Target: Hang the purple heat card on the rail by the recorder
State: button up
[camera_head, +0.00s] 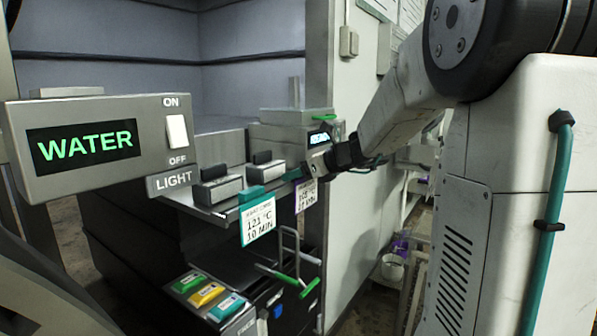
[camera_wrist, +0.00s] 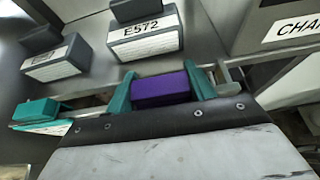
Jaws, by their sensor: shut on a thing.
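My gripper (camera_wrist: 160,90) is shut on the purple heat card, with its teal fingers on either side of the card's purple top (camera_wrist: 161,89). In the head view the purple card's white face (camera_head: 306,196) hangs below my gripper (camera_head: 306,172), at the front edge of the shelf; its print is partly hidden. The rail (camera_wrist: 242,70) runs along the shelf front, close to the purple top. I cannot tell whether the card touches it. The recorder (camera_head: 294,133), a grey box with a lit display, stands just behind; its label begins "CHA" in the wrist view (camera_wrist: 294,28).
A teal card (camera_head: 258,219) reading 121 °C, 10 MIN hangs to the left; it also shows in the wrist view (camera_wrist: 38,111). Grey blocks (camera_head: 217,189) sit on the shelf, one labelled E572 (camera_wrist: 145,32). Wire handles (camera_head: 290,262) and coloured buttons (camera_head: 207,295) lie below.

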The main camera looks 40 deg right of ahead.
jog(key=o, duration=1.1)
jog(key=v, duration=0.7)
jog(key=shift+s+d+r, duration=0.1)
jog(key=shift+s+d, duration=0.05)
jog(key=shift+s, duration=0.15)
